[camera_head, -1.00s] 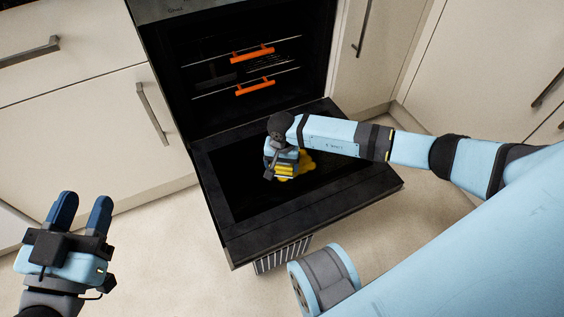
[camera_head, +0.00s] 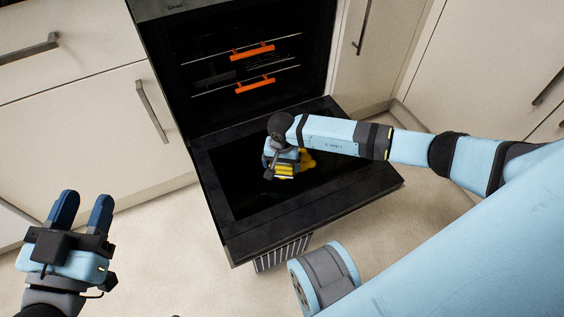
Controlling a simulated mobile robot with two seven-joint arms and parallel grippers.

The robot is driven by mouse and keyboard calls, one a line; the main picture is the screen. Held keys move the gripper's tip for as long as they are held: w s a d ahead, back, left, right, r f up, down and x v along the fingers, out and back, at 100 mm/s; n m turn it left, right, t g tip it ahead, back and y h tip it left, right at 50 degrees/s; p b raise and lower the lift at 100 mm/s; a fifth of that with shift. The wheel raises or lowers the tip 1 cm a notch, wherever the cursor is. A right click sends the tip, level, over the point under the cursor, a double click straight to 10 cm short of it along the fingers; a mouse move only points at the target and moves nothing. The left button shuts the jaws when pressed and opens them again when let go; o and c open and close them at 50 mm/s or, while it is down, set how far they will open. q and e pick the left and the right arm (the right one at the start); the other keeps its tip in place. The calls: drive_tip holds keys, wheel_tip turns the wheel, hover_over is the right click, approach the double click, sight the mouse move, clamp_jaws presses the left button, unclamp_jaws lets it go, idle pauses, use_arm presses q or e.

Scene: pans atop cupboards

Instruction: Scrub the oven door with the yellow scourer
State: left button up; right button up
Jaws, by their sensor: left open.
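The oven door (camera_head: 345,200) is folded down open, its dark inner face turned up. My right gripper (camera_head: 283,166) is over the middle of that face, pointing down. It is shut on the yellow scourer (camera_head: 285,172), which shows as a yellow edge under the fingers, at the door surface; the fingers hide most of it. A small yellow patch (camera_head: 308,160) shows on the door just right of the gripper; whether it is a stain or part of the scourer is hard to tell. My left gripper (camera_head: 82,209) is open and empty at the lower left, away from the door.
The oven cavity behind the door holds wire racks with orange handles (camera_head: 253,52). Cream cupboards with dark bar handles (camera_head: 152,111) stand on both sides. The pale floor (camera_head: 180,250) is clear between my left gripper and the door.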

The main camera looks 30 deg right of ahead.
drive_tip(key=shift+r, duration=0.35)
idle(0.4)
drive_tip(key=c, duration=0.7)
drive_tip(key=shift+d, duration=0.1)
